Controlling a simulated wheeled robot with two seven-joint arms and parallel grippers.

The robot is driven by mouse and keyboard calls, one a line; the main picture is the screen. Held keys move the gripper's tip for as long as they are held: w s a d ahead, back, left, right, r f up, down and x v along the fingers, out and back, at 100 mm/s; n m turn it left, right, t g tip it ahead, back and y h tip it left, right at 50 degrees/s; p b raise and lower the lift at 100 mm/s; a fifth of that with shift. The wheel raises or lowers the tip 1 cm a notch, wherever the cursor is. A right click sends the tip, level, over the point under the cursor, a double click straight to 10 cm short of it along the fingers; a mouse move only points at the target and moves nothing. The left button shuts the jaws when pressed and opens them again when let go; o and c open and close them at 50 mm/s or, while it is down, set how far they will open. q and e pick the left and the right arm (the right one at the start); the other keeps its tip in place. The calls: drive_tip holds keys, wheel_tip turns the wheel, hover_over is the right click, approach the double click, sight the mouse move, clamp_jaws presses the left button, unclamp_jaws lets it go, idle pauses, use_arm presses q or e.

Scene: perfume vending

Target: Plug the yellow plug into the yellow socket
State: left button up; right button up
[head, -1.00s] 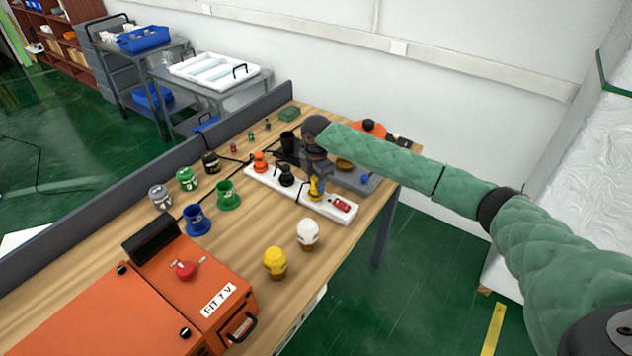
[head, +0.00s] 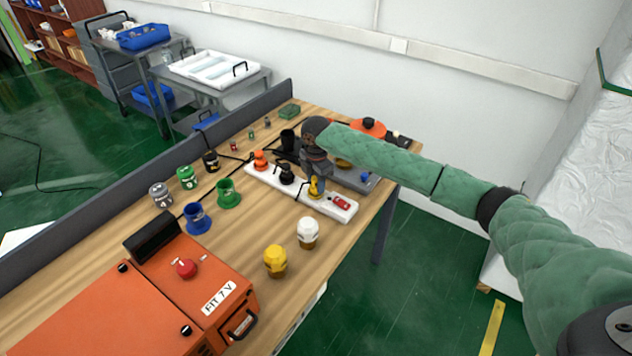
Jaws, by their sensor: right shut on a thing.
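A white power strip (head: 263,181) lies across the wooden table. An orange plug (head: 261,160) and a black plug (head: 287,174) stand on it. A yellow plug (head: 314,188) is upright at the strip, right of the black plug. My right gripper (head: 317,180) points down over the strip and is shut on the yellow plug, partly covering it. The yellow socket is hidden beneath the plug and gripper, and I cannot tell how deep the plug sits. My left gripper is not in view.
A red switch (head: 341,202) is at the strip's right end. A white-topped (head: 308,232) and a yellow-topped bulb-like item (head: 275,260) stand in front. Blue (head: 197,219) and green cups (head: 228,193) stand left. An orange case (head: 150,300) fills the near left.

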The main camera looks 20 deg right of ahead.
drive_tip(key=shift+f+p, duration=0.2)
drive_tip(key=shift+p, duration=0.45)
idle(1.0)
drive_tip(key=o, duration=1.1)
drive_tip(key=shift+o, duration=0.6)
drive_tip(key=o, duration=0.4)
drive_tip(key=shift+r, duration=0.15)
drive_tip(key=shift+r+p, duration=2.9)
drive_tip(key=shift+r, duration=0.45)
